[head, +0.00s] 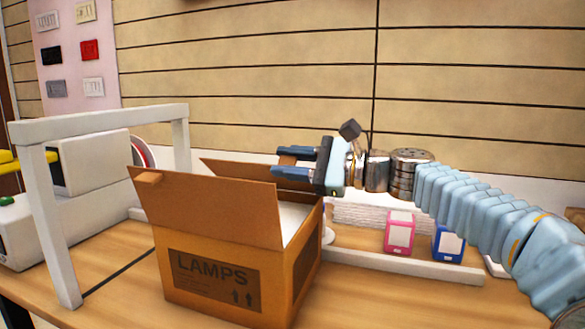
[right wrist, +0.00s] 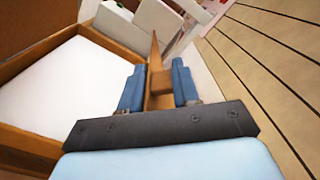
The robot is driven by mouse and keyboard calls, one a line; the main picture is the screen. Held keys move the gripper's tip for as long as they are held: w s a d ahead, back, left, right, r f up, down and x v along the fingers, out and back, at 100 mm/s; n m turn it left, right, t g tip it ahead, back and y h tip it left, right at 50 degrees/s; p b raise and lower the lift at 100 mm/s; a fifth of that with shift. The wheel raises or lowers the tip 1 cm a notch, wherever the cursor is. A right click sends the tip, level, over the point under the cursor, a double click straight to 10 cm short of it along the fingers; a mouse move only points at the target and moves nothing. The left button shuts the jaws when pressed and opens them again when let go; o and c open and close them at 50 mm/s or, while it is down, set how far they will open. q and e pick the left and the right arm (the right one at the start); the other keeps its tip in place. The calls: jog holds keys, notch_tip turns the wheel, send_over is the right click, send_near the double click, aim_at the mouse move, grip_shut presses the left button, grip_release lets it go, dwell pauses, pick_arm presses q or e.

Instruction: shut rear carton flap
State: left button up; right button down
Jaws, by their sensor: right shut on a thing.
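A brown cardboard carton (head: 215,290) marked LAMPS stands on the table in the head view. Its front flap (head: 215,208) stands up, with a small tab at its top left corner. The rear flap (head: 235,170) also stands up, partly hidden behind the front flap. My right gripper (head: 288,161) reaches in from the right and is shut on the rear flap's brown tab (head: 294,151). In the right wrist view the rear flap (right wrist: 153,58) shows nearly edge-on between the blue fingers (right wrist: 157,88). My left gripper is not in view.
White contents (right wrist: 70,85) fill the carton's inside. A white frame (head: 45,215) stands left of the carton, with machines behind it. Pink (head: 399,232) and blue (head: 449,243) boxes stand right of it behind a low pale rail (head: 400,265). A slatted wall rises behind.

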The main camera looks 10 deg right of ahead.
jog(key=shift+s+a+f+b, duration=0.5)
jog(key=shift+s+f, duration=0.1)
jog(key=shift+f, duration=0.2)
jog(key=c, duration=0.9)
grip_release()
jog(key=shift+d, duration=0.15)
jog(key=v, duration=1.3)
jog(key=shift+s+d+b, duration=0.2)
jog(key=shift+d+b, duration=0.05)
jog(key=shift+b, duration=0.05)
jog(key=shift+c, duration=0.2)
